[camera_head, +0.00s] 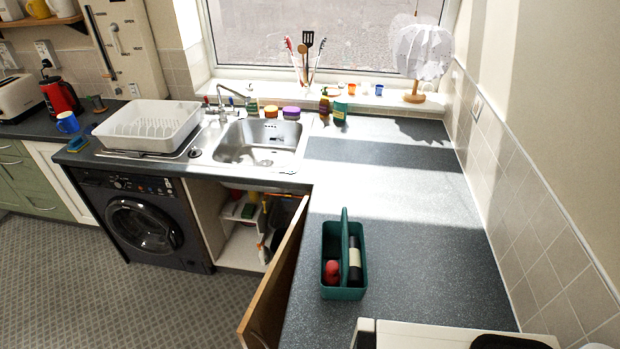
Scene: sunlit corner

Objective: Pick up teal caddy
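The teal caddy (344,292) stands upright on the grey speckled worktop (408,240), in the lower middle of the head view. It is an open box with a tall central handle (345,235). A red item (332,272) lies in its left side and a dark bottle with a pale band (355,262) in its right side. No gripper can be made out in the head view, so nothing of mine is seen touching the caddy.
An open cupboard door (272,285) stands just left of the caddy. A white appliance (430,336) sits close in front. The sink (262,143) and white dish rack (148,126) are behind left. The worktop behind and right of the caddy is clear, up to the tiled wall (520,190).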

